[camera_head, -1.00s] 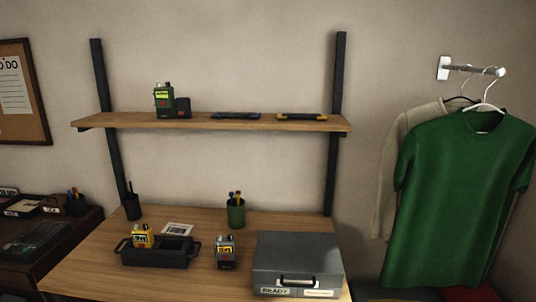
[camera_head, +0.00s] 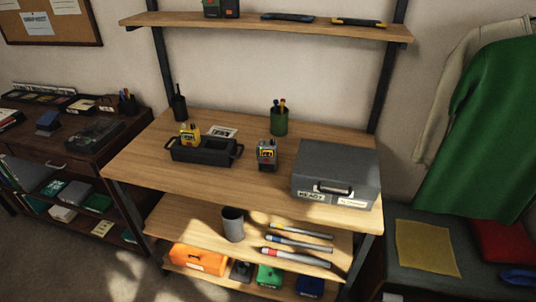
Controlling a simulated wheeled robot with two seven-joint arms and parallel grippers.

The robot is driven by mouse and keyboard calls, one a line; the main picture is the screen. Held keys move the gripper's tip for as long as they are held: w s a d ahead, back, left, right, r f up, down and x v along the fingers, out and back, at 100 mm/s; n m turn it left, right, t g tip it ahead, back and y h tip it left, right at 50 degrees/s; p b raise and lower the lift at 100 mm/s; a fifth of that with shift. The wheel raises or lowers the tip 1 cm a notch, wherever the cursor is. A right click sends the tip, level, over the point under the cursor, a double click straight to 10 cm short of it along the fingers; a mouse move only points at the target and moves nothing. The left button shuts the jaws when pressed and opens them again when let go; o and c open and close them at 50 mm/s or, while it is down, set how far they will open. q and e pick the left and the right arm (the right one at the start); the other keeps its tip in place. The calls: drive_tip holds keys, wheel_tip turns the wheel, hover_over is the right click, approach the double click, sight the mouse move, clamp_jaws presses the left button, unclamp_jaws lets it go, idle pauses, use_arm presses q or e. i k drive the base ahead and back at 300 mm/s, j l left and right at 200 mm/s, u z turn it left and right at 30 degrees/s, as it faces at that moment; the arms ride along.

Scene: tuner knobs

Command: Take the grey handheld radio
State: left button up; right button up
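A small grey handheld radio (camera_head: 267,155) with a yellowish face stands upright on the wooden desk top, between a dark tray and a grey case. A yellow handheld unit (camera_head: 189,135) stands in the left part of the dark tray (camera_head: 204,156). A dark upright object with a thin antenna-like top (camera_head: 179,103) stands near the desk's back left; I cannot tell what it is. Neither of my grippers shows in this view.
The grey case (camera_head: 336,170) marked READY is shut at the desk's right. A green pen cup (camera_head: 279,121) stands behind the radio. The desk's front left is bare. A lower shelf (camera_head: 185,222) holds a grey cup (camera_head: 232,224) and several rods.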

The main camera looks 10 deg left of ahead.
sight(264, 149)
drive_tip(key=i+u, duration=0.35)
drive_tip(key=i, duration=0.75)
drive_tip(key=i+j+z, duration=0.1)
drive_tip(key=j+z, duration=0.4)
drive_tip(key=j, duration=0.25)
drive_tip(key=j+z, duration=0.5)
drive_tip(key=j, duration=0.2)
drive_tip(key=k+z, duration=0.15)
drive_tip(key=k+l, duration=0.05)
drive_tip(key=k, duration=0.05)
